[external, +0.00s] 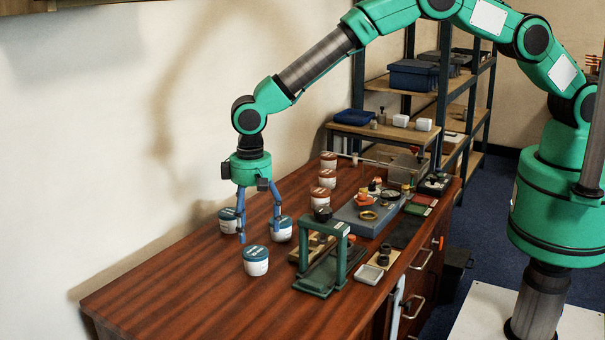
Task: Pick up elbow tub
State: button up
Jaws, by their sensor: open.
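Three white tubs with teal lids stand upright on the bench: a left tub (228,224), a right tub (280,232) and a front tub (256,266). Three more white tubs with red-brown lids stand in a row farther back: a front one (320,201), a middle one (327,182) and a rear one (328,163). I cannot read the labels, so I cannot tell which is the elbow tub. My gripper (260,229) points down, open and empty, among the teal-lidded tubs. Its fingers overlap the left and right tubs in the picture; contact is unclear.
A green press-like frame (321,264) stands right of the tubs. Behind it, a grey-blue tray (358,223) and several small parts crowd the bench. The wooden bench (180,300) is clear at the front left. A shelf rack (445,90) stands behind.

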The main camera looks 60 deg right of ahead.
aim_at(255, 251)
jog(key=shift+f, duration=2)
jog(key=shift+f, duration=0.1)
jog(key=shift+d+f+b, duration=0.1)
jog(key=shift+f+b, duration=0.75)
jog(key=shift+f, duration=1.7)
jog(key=shift+c, duration=0.5)
jog(key=shift+r, duration=0.1)
jog(key=c, duration=1.6)
jog(key=shift+o, duration=0.2)
jog(key=shift+r+p, duration=0.9)
jog(key=shift+r, duration=4.1)
